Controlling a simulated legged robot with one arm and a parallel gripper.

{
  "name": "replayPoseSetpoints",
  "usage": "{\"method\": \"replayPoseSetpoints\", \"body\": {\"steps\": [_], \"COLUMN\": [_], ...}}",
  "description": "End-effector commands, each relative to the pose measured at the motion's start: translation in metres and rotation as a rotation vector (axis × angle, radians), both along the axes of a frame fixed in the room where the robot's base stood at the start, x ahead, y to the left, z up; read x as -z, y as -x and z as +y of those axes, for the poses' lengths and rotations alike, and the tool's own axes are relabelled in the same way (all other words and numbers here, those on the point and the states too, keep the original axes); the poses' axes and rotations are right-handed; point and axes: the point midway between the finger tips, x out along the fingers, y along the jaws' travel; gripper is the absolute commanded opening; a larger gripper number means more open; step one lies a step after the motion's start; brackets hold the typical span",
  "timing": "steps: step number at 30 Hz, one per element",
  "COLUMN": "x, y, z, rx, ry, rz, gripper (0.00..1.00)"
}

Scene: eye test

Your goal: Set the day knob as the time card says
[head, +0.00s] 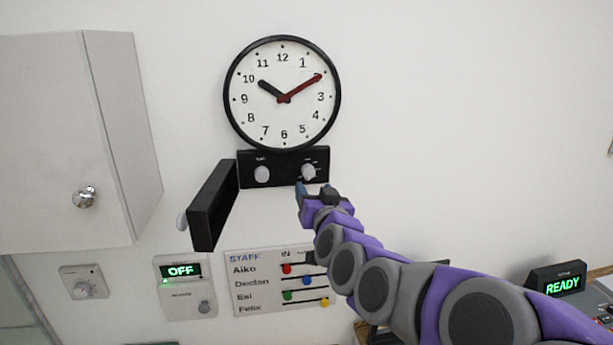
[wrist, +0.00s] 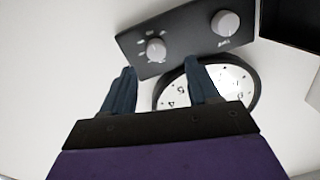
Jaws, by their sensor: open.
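A black panel (head: 284,178) under the wall clock (head: 283,94) carries two pale round knobs. The right knob (head: 308,171) has several small marks around it, too small to read; it also shows in the wrist view (wrist: 156,49). The left knob (head: 262,174) has a small unreadable label and shows at upper right in the wrist view (wrist: 225,22). I cannot tell which is the day knob. My gripper (head: 314,190) is open, just below the right knob; in the wrist view its fingertips (wrist: 160,68) lie apart, empty, near that knob. I cannot make out a time card.
A black flap (head: 213,206) hangs open left of the panel. A white cabinet (head: 70,140) is at left. Below are a box reading OFF (head: 180,271) and a STAFF board (head: 278,281) with sliders. A READY display (head: 557,280) is at right. The upper right wall is bare.

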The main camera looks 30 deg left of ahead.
Motion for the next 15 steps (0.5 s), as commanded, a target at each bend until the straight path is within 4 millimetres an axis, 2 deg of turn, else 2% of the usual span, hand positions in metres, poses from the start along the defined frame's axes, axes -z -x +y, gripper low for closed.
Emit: {"method": "replayPoseSetpoints", "body": {"steps": [4,15], "x": [-0.001,0.0], "y": [-0.018,-0.05], "z": [0.011,0.05], "rx": [0.001,-0.001], "ry": [-0.003,0.001], "rz": [0.001,-0.001], "gripper": [0.6,0.6]}}
